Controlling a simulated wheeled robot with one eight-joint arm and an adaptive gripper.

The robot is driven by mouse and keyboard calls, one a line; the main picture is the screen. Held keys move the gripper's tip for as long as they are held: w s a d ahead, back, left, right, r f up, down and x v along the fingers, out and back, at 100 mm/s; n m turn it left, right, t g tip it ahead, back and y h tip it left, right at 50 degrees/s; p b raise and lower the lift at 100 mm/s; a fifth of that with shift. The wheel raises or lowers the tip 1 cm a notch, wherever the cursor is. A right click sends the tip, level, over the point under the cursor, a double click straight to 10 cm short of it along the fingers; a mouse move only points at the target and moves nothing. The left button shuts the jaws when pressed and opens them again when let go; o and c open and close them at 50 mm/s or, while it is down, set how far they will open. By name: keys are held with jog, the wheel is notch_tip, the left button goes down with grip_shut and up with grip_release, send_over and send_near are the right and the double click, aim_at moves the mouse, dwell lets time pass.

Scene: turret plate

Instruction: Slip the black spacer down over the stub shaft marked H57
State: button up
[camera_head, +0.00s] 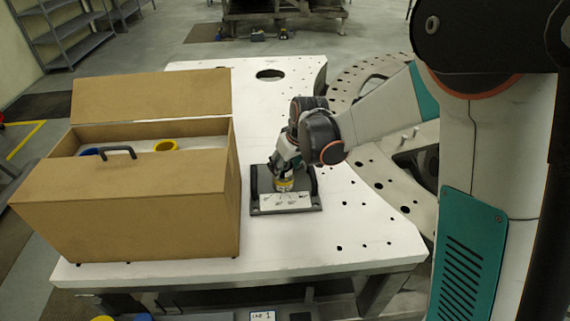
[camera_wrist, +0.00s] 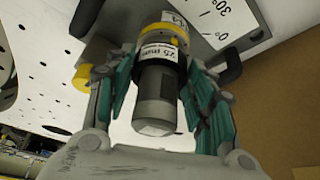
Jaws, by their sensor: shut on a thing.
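The black spacer (camera_wrist: 149,52) shows in the wrist view as a dark ring with a white label, around a grey stub shaft (camera_wrist: 157,95). The shaft's end sticks out through it towards the camera. My gripper (camera_wrist: 152,65) has its teal-padded fingers on both sides of the spacer and is shut on it. A brass-coloured collar (camera_wrist: 164,33) with a small tag lies beyond the spacer; I cannot read H57 clearly. In the head view my gripper (camera_head: 284,166) points down over the dark fixture (camera_head: 258,207) and hides most of the spacer and shaft.
An open cardboard box (camera_head: 130,208) with a black handle, holding blue and yellow rings, stands left of the fixture. The white table (camera_head: 355,255) has several holes and is clear at front right. A white scale plate (camera_wrist: 215,22) lies beside the shaft.

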jog(key=o, duration=1.2)
jog(key=v, duration=1.2)
